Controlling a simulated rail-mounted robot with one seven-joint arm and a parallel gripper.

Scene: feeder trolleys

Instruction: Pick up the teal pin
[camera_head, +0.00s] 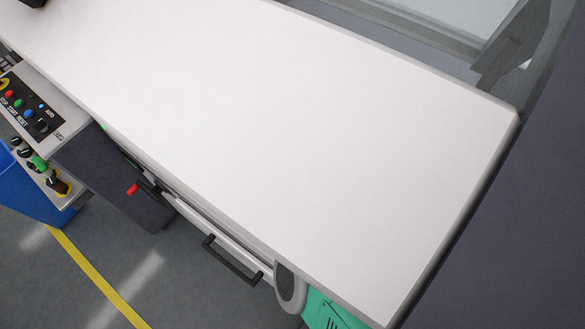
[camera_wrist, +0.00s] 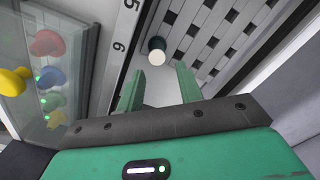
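In the wrist view my gripper (camera_wrist: 159,80) is open, with its two green fingers apart and nothing held between them.
A slotted grey panel (camera_wrist: 222,32) lies beyond the fingers; a strip marked 5 and 6 (camera_wrist: 122,35) runs left. Red (camera_wrist: 47,43), yellow (camera_wrist: 12,82) and blue knobs (camera_wrist: 52,77) stand further left. The head view shows a bare white top (camera_head: 290,130) and button panel (camera_head: 28,108).

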